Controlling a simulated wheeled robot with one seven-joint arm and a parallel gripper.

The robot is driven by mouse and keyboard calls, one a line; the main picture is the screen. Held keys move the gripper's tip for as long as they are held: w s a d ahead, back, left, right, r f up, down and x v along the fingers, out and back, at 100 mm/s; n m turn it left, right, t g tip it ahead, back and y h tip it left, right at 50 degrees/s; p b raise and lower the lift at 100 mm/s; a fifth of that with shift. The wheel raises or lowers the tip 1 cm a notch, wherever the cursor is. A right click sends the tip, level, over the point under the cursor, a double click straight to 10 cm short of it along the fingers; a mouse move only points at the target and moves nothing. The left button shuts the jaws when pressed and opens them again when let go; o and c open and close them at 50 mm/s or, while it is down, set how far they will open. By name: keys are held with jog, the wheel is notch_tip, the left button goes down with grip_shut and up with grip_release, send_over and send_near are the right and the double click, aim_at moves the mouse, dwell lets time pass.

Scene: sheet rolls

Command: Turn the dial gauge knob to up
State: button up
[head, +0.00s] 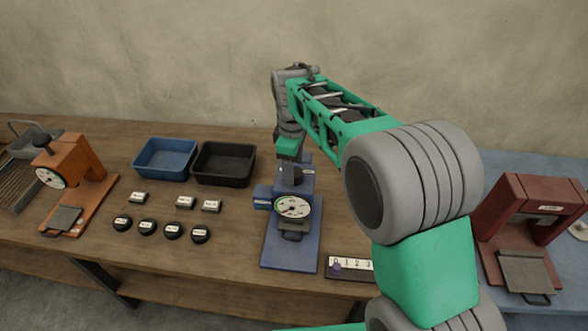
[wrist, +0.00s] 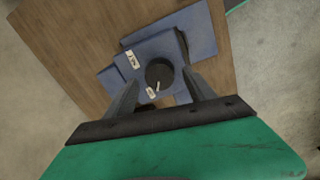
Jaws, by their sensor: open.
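The blue dial gauge stand (head: 290,250) stands on the wooden table, with a round white dial (head: 293,208) on its front. Its dark round knob (head: 291,176) sits on top and shows from above in the wrist view (wrist: 158,70). A pale pointer mark lies near the knob's lower edge there, beside small white labels too small to read. My gripper (wrist: 161,80) is open, with its fingers on either side of the knob. I cannot tell whether they touch it. In the head view my gripper (head: 290,160) is above the stand, its fingers partly hidden.
An orange gauge stand (head: 78,165) is at the left and a dark red press (head: 525,215) at the right. A blue tray (head: 165,145) and a black tray (head: 197,177) stand behind several labelled blocks and black pucks. A strip with a purple knob (head: 337,267) lies right of the stand.

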jog(key=r, duration=0.3)
jog(key=r+b, duration=0.1)
jog(key=r, duration=0.2)
jog(key=shift+s+a+r, duration=0.1)
jog(key=shift+s+r, duration=0.1)
jog(key=shift+r, duration=0.1)
jog(key=s+d+f+m+t, duration=0.1)
jog(key=s+d+m+t, duration=0.1)
jog(key=s+d+m, duration=0.3)
jog(key=s+d+f+m+t, duration=0.1)
jog(key=s+d+m+t, duration=0.1)
jog(key=s+d+m, duration=0.4)
jog(key=s+m, duration=0.3)
jog(key=s, duration=0.4)
jog(key=shift+s+d+f, duration=0.25)
jog(key=shift+d, duration=0.05)
jog(key=shift+c, duration=0.3)
